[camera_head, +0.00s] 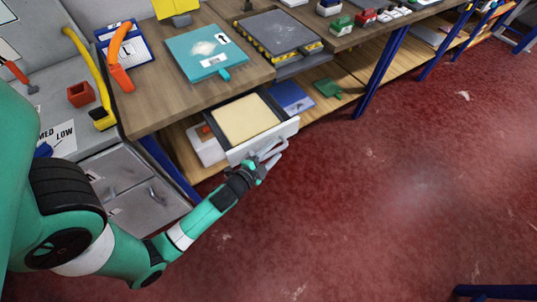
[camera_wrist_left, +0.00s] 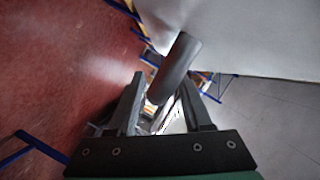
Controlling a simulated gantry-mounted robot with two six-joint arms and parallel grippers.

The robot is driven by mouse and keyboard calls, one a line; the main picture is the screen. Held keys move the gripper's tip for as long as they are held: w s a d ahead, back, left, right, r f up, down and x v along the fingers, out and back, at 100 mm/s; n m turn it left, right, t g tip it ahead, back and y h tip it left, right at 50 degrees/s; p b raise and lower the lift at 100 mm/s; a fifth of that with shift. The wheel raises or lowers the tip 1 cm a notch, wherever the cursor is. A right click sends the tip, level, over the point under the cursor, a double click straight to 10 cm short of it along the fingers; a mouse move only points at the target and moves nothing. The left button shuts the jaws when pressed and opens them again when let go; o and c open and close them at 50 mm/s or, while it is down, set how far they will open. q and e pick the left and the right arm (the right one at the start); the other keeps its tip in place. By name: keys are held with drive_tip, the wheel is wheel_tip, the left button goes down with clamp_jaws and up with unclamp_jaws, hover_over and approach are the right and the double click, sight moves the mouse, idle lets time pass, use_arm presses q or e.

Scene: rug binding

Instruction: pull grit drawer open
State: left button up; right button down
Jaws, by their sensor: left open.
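The grit drawer (camera_head: 285,133) hangs under the wooden workbench and stands pulled out, with its pale tan inside showing from above. Its front panel is light grey with a grey bar handle (camera_wrist_left: 178,65). My left gripper (camera_head: 268,154) is at the handle in front of the drawer. In the left wrist view the open fingers (camera_wrist_left: 163,90) reach toward the handle bar, which shows between and beyond them. I cannot tell whether either finger touches the bar. My right gripper is not in view.
The bench top (camera_head: 180,98) holds a teal board (camera_head: 205,55), a dark plate on a yellow-black block (camera_head: 277,35) and an orange-handled tool (camera_head: 121,62). A lower shelf holds a blue item (camera_head: 291,97) and a green item (camera_head: 327,88).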

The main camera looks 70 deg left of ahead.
use_arm(q)
drive_tip(key=b+v, duration=0.2)
drive_tip(key=v, duration=0.9)
drive_tip(key=shift+s, duration=0.2)
drive_tip(key=shift+d, duration=0.1)
